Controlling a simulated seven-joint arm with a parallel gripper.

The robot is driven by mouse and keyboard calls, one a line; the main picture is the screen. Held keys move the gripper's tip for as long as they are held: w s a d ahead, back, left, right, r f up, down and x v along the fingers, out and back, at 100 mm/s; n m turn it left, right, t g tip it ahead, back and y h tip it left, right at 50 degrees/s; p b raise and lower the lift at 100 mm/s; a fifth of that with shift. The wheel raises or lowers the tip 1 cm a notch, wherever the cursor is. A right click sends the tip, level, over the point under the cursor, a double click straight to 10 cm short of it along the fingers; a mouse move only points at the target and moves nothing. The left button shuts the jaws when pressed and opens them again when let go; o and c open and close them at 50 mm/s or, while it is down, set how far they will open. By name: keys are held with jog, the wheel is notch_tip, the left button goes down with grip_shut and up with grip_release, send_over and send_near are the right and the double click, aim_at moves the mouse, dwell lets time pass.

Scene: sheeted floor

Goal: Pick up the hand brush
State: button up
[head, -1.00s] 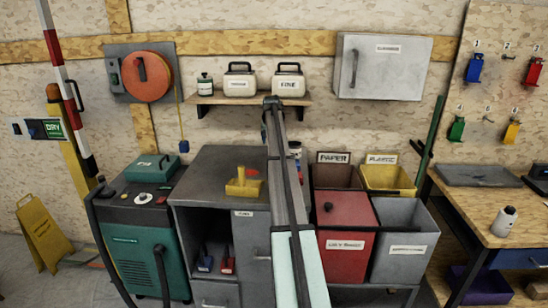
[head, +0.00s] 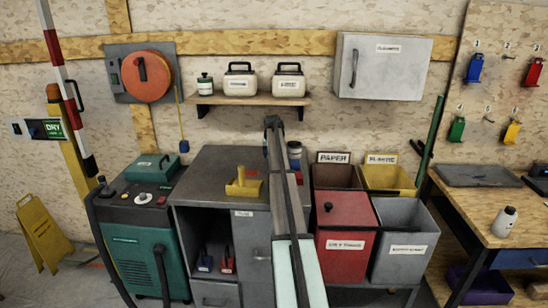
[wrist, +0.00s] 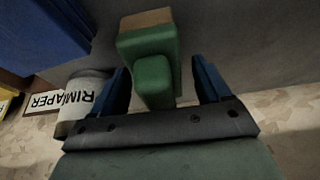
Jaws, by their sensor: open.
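In the wrist view, a green block-like thing with a raised green grip and a tan edge, apparently the hand brush (wrist: 150,50), lies ahead of my gripper (wrist: 162,82). My gripper's two blue fingers are open. The raised grip sits between them, with a gap on each side, wider on the right. In the head view my own arm hides the gripper and this green thing above the grey cabinet (head: 225,160).
A white jar (wrist: 85,95) stands close beside the left finger; it shows behind my arm in the head view (head: 295,152). A large blue thing (wrist: 45,35) is nearby. A yellow handled block (head: 243,186) lies on the cabinet. Bins (head: 345,240) stand right.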

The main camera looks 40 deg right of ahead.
jog(key=c, duration=1.1)
jog(key=shift+r, duration=0.15)
jog(key=shift+s+a+r, duration=0.15)
jog(key=shift+r, duration=0.1)
jog(key=r, duration=0.6)
jog(key=shift+s+a+r, duration=0.2)
jog(key=shift+s, duration=0.05)
jog(key=s+a, duration=1.3)
jog(key=shift+s+a+f, duration=0.1)
jog(key=shift+s+a, duration=0.1)
